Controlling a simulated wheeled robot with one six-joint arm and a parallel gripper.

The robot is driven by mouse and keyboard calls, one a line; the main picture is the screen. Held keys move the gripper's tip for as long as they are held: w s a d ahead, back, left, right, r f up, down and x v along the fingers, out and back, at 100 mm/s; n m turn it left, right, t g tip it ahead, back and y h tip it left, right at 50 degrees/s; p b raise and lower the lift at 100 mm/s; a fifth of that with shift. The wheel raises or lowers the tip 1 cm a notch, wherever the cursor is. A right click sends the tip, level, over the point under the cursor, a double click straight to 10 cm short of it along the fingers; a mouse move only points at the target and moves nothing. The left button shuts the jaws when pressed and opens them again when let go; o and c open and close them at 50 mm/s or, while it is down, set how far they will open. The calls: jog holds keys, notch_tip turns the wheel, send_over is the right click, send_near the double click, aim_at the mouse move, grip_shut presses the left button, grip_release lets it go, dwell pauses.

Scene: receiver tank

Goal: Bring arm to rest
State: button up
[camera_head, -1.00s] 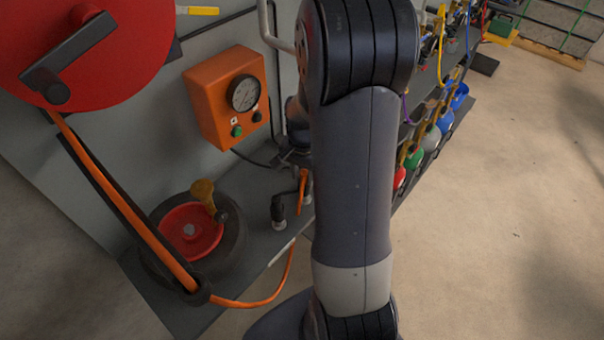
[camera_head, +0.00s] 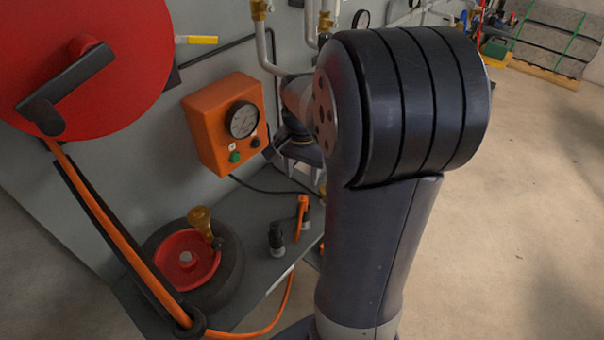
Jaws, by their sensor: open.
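My arm stands in the middle of the view, with its large dark elbow joint close to the camera. My gripper (camera_head: 303,172) shows small and partly hidden behind the elbow, pointing down in front of the grey panel, to the right of the orange gauge box (camera_head: 222,122). Its jaws are open and I see nothing between them. It is above the grey shelf (camera_head: 262,262) and apart from the orange-handled tool (camera_head: 301,217) standing there.
A red hose reel (camera_head: 90,60) with an orange hose (camera_head: 115,230) is at the left. A wheel with a red hub (camera_head: 187,258) lies on the shelf, with a brass fitting (camera_head: 201,222) by it. Pipes (camera_head: 265,45) rise behind my arm. The floor at right (camera_head: 530,220) is clear.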

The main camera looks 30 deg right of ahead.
aim_at(304, 198)
jog(key=shift+f, duration=0.1)
jog(key=f, duration=1.2)
jog(key=shift+d, duration=0.25)
jog(key=shift+r+p, duration=0.4)
